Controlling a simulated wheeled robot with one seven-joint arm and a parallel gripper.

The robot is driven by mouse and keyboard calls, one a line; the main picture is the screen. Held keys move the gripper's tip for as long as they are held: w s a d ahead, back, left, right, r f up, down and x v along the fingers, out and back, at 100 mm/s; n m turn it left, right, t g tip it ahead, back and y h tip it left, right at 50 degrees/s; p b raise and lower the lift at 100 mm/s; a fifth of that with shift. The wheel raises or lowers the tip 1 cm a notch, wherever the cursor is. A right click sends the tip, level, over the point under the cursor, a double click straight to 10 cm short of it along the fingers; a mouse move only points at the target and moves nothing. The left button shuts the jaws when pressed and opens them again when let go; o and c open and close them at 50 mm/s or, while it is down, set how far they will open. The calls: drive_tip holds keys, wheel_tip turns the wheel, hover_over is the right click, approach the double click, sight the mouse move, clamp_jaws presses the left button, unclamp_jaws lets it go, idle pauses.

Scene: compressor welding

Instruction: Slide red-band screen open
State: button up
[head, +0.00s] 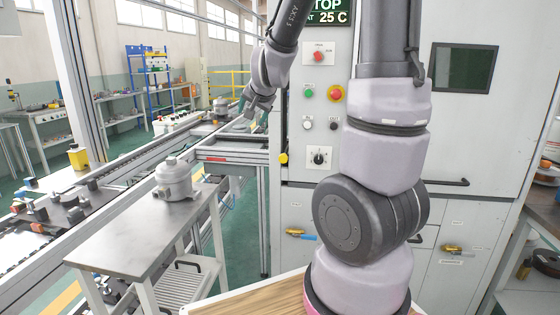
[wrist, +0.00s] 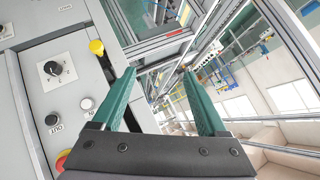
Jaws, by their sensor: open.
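My gripper (head: 252,114) is in front of the left edge of the grey control cabinet, at the conveyor side. In the wrist view my gripper (wrist: 160,76) has its two green fingers spread wide, with nothing between them. A metal-framed opening lies beyond the fingers, and a small red strip (head: 214,159) shows on its near rail. The red strip also shows in the wrist view (wrist: 169,33), above and apart from the fingertips. I cannot tell for sure whether this strip is the screen's red band. No handle of a screen is clearly visible.
The cabinet (head: 310,208) has buttons, a rotary knob (head: 319,157) and a yellow knob (head: 283,158) close to the gripper. A grey motor-like housing (head: 173,178) stands on a metal table (head: 130,232) at left. A conveyor line runs behind it.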

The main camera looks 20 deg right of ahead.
drive_tip(key=w+d+f+m+h, duration=0.1)
drive_tip(key=w+d+f+h, duration=0.2)
drive_tip(key=w+f, duration=0.3)
drive_tip(key=n+t+h, duration=0.3)
drive_tip(key=h, duration=0.5)
approach(282, 160)
drive_tip(key=x, duration=1.1)
drive_tip(key=shift+d, duration=0.1)
clamp_jaws()
